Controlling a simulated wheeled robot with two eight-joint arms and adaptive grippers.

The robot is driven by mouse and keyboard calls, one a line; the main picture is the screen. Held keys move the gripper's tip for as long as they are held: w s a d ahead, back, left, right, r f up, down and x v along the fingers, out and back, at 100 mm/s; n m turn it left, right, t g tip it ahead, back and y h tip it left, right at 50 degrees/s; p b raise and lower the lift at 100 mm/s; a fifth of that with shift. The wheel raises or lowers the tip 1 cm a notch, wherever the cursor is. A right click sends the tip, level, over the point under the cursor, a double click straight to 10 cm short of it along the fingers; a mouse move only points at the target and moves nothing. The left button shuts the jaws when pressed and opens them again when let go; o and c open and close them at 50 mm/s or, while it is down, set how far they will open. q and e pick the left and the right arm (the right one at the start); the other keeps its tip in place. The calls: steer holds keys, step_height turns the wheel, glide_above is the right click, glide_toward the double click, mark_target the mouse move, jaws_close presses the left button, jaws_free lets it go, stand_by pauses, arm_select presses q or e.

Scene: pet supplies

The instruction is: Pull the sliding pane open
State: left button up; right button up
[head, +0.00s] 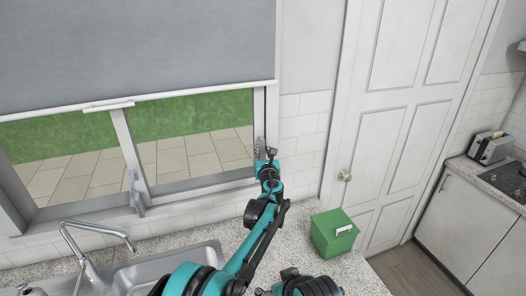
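The window sits behind the sink, with a right-hand pane (198,140) in a grey frame. A small grey latch or handle (259,146) is on the frame's right upright. Another handle (135,188) is on the middle upright. My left gripper (267,153) is at the right upright, right beside the handle there; it looks small and partly hidden by its own arm, so I cannot tell whether it is open, shut or touching. The pane's right edge meets the frame with no gap that I can make out. My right gripper is not in view; only part of that arm shows at the bottom.
A grey roller blind (135,50) covers the window's upper part. A sink (150,272) with a tall faucet (95,232) is below it. A white door (400,110) is farther right.

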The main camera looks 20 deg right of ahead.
arm_select(q)
jaws_close()
